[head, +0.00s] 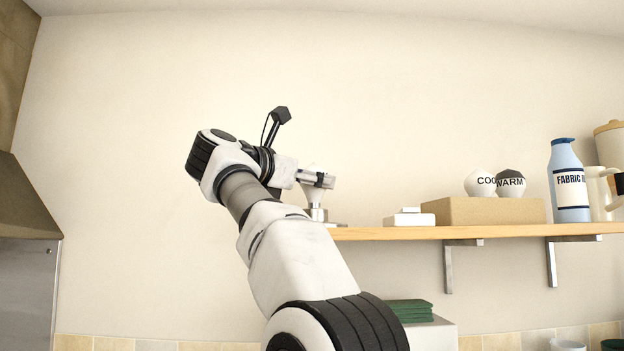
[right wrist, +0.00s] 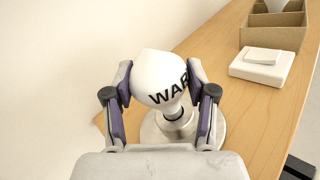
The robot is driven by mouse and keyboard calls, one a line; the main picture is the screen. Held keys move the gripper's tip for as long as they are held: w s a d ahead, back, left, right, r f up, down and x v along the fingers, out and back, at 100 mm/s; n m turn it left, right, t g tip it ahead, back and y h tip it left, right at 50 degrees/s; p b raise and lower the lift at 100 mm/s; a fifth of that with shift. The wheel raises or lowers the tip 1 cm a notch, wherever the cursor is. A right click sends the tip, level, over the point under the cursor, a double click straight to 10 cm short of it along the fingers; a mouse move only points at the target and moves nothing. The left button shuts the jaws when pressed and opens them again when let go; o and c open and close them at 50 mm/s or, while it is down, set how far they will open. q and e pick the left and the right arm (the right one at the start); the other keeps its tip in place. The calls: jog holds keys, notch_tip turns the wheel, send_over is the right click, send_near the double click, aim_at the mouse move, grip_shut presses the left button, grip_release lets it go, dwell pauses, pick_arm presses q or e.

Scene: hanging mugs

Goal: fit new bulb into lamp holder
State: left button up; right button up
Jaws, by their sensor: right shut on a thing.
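My right gripper (head: 316,180) is shut on a white bulb whose visible lettering reads "WAR" (right wrist: 158,76) in the right wrist view, one finger on each side of its globe. In the head view the holder (head: 317,214) stands at the shelf's left end, with the bulb (head: 314,168) partly hidden by my gripper. The bulb's neck meets a dark collar, but I cannot tell how deep it sits. My left gripper is not in view.
A wooden shelf (head: 385,234) runs right. It bears a white block (head: 409,219), a cardboard box (head: 484,211) with a "COO" bulb (head: 479,183) and a dark-topped "WARM" bulb (head: 510,184), and a blue bottle (head: 570,182). A wall is close behind.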

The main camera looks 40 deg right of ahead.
jog(key=shift+f+b, duration=0.3)
jog(key=shift+f, duration=0.1)
jog(key=o, duration=1.3)
jog(key=shift+c, duration=0.2)
jog(key=a, duration=0.7)
jog(key=s+a, duration=0.1)
jog(key=a, duration=0.3)
jog(key=shift+a, duration=0.45)
